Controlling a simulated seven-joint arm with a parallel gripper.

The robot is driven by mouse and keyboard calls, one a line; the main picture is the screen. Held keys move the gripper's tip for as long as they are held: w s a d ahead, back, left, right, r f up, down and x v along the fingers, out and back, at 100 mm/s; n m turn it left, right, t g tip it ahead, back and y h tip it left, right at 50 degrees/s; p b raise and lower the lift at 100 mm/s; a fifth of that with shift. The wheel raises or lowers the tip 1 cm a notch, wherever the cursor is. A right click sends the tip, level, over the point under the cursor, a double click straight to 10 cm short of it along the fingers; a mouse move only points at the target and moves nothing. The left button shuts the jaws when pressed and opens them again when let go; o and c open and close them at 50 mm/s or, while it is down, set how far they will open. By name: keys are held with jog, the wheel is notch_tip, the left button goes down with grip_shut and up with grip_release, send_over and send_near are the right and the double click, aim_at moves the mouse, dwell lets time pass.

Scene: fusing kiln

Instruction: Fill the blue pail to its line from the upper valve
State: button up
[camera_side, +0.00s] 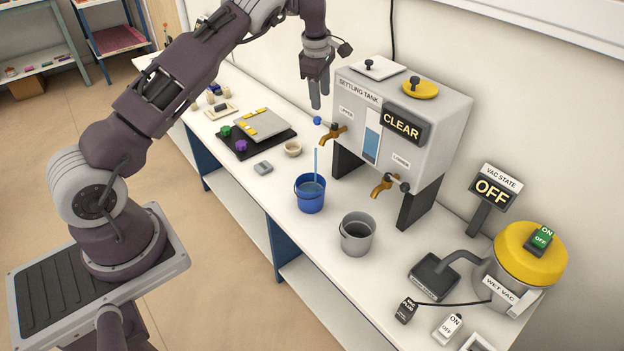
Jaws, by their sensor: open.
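The blue pail (310,206) stands upright on the bench below the upper valve (333,134) of the settling tank (437,137). A thin blue stream (316,163) runs from this valve's spout down into the pail. Bluish liquid shows inside the pail; I cannot make out its line or the exact level. My gripper (320,103) points down just above and left of the upper valve, with its fingers apart and nothing held. A small blue round piece (317,120) shows just below the fingertips. The tank's sign (402,124) reads CLEAR.
The lower valve (382,187) shows no stream; a grey pail (357,235) stands near it. A wet vac (511,275) with a yellow lid is at the right, its state sign (491,191) reading OFF. A small bowl (293,149) and a dark tray (237,149) lie left.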

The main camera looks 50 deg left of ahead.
notch_tip(320, 180, up, 4)
send_over(315, 122)
jog(key=d, duration=0.2)
jog(key=s+d+f+n+t+h, duration=0.2)
jog(key=d+f+n+t+h, duration=0.15)
jog(key=f+n+h, duration=0.35)
jog(key=s+a+r+n+t+y, duration=0.25)
jog(key=a+r+n+t, duration=0.45)
jog(key=n+t, duration=0.6)
notch_tip(315, 122, down, 14)
jog(key=n, duration=0.2)
jog(key=shift+g, duration=0.35)
jog(key=w, duration=0.2)
jog(key=w+d, duration=0.1)
jog(key=w, duration=0.2)
jog(key=shift+f, duration=0.15)
jog(key=shift+w, duration=0.45)
grip_shut()
